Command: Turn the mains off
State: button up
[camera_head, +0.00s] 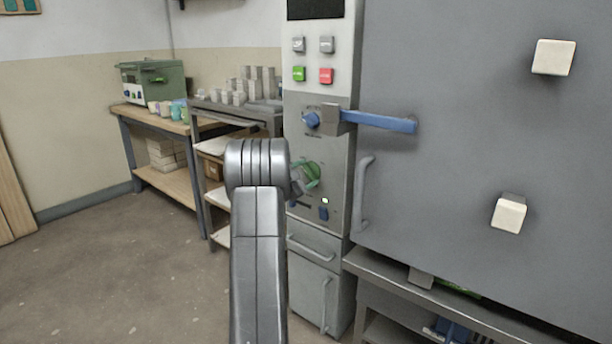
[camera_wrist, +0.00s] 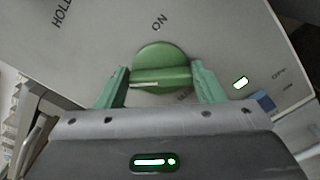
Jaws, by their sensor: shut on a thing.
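The green round knob (camera_head: 313,172) sits low on the grey control panel (camera_head: 345,185) of the kiln-like cabinet. My gripper (camera_wrist: 160,70) is at the panel, its green fingers on either side of the knob (camera_wrist: 162,58) and shut on it. In the wrist view, ON is printed above the knob. A pale line on the knob's raised bar lies toward the left, not at ON. A label below the knob is mostly hidden by my gripper. In the head view, my arm hides part of the panel's left edge.
A small lit lamp (camera_head: 325,200) and a blue switch (camera_head: 324,214) are right of the knob. A blue lever handle (camera_head: 375,121) sticks out above. Green (camera_head: 299,73) and red (camera_head: 326,76) buttons are higher. A large grey door (camera_head: 455,150) stands right; shelves and a workbench (camera_head: 160,178) left.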

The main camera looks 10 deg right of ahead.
jog(key=o, duration=1)
jog(key=p+v, duration=0.2)
jog(key=v, duration=1.2)
jog(key=shift+d, duration=0.1)
jog(key=b+x, duration=0.2)
jog(key=x, duration=1.1)
jog(key=shift+w+d, duration=0.3)
